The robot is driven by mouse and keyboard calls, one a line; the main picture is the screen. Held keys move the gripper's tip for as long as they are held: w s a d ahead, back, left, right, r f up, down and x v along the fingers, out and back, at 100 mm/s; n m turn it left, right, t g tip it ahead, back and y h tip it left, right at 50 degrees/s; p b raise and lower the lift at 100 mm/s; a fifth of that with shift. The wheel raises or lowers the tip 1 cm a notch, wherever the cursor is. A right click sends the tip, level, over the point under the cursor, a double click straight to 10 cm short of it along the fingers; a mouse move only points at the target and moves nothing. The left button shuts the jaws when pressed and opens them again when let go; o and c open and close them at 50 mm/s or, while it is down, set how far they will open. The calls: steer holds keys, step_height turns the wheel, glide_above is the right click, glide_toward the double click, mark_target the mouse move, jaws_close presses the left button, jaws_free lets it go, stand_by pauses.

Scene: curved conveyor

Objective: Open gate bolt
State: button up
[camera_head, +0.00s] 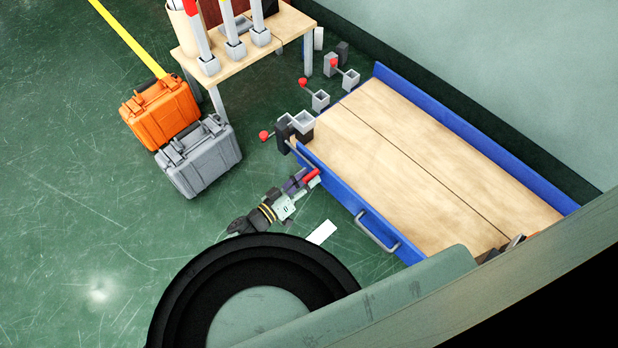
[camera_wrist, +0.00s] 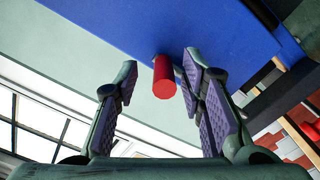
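The blue gate panel (camera_head: 345,199) runs along the near side of a wooden platform. The bolt's red cylindrical handle (camera_head: 312,175) sticks out near its left end. It also shows in the wrist view (camera_wrist: 164,80), standing out from the blue panel (camera_wrist: 190,30). My gripper (camera_head: 304,181) is right at the red handle. In the wrist view my gripper (camera_wrist: 159,78) is open, with the handle between its fingertips and a gap visible on each side. The rest of the bolt is hidden.
A metal pull handle (camera_head: 377,232) sits further right on the panel. Grey brackets with red knobs (camera_head: 283,132) stand at the platform's left end. Orange (camera_head: 160,110) and grey (camera_head: 199,157) cases stand on the green floor by a table (camera_head: 240,62).

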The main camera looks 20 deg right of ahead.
steer(key=v, duration=1.1)
steer(key=shift+a, duration=0.1)
